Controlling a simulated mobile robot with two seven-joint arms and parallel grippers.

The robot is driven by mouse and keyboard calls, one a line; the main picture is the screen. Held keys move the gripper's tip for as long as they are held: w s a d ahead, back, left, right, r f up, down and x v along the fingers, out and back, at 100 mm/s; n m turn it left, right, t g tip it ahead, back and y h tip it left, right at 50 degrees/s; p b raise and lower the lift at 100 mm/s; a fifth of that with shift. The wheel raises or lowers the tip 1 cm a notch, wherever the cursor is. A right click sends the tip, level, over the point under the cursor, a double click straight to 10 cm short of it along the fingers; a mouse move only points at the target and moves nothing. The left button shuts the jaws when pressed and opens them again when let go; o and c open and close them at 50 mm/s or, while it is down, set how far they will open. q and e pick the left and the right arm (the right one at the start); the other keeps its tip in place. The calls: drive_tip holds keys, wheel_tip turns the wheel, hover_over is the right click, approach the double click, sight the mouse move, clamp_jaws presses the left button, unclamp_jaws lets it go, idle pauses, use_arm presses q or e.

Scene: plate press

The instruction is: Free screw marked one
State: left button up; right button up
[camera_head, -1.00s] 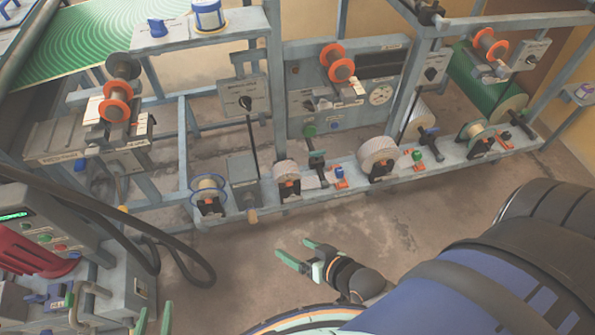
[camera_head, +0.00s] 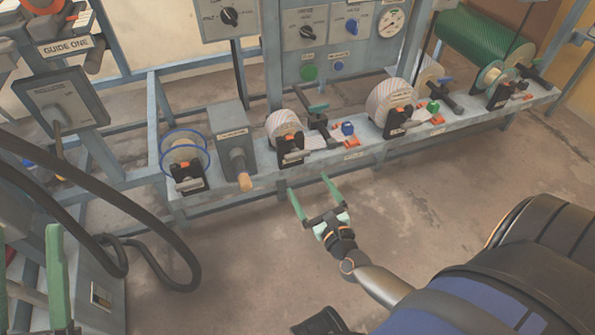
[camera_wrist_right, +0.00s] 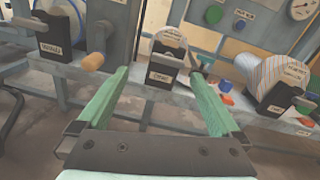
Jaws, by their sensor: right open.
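No marking "one" on a screw is legible. Likely candidates are the dark T-handled screws along the pale blue beam (camera_head: 345,160). One with a dark green handle (camera_head: 317,122) is beside the small striped roll (camera_head: 284,123); another black one (camera_head: 452,104) is right of the large striped roll (camera_head: 390,100). My right gripper (camera_head: 309,185) is open and empty, in front of and below the beam. In the right wrist view its green fingers (camera_wrist_right: 160,75) stand apart, with the small roll's black labelled bracket (camera_wrist_right: 161,78) beyond them. My left gripper (camera_head: 30,265) is open at the lower left edge, partly cut off.
A grey box with a wooden-ended handle (camera_head: 245,180) and a blue-rimmed spool (camera_head: 184,158) sit left on the beam. Black hoses (camera_head: 150,215) loop at left. A panel with knobs (camera_head: 330,35) stands behind. The floor (camera_head: 270,265) before the beam is clear.

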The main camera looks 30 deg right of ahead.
sight(298, 158)
drive_tip(key=w+d+m+b, duration=0.1)
drive_tip(key=w, duration=0.3)
drive_tip(key=w+d+f+m+h+b, duration=0.1)
drive_tip(key=w+d, duration=0.1)
drive_tip(key=w, duration=0.2)
drive_tip(key=w+d+b, duration=0.1)
drive_tip(key=w, duration=0.3)
drive_tip(key=shift+w+d+f+m, duration=0.25)
drive_tip(key=shift+f+m, duration=0.1)
drive_tip(key=shift+m, duration=0.05)
use_arm(q)
drive_tip(key=f, duration=0.1)
drive_tip(key=s+m+h, duration=0.1)
drive_tip(key=f, duration=0.1)
drive_tip(key=shift+s+d+f, duration=0.2)
drive_tip(key=shift+d+f, duration=0.1)
drive_tip(key=shift+f, duration=0.05)
use_arm(e)
drive_tip(key=shift+c, duration=0.4)
drive_tip(key=c, duration=1)
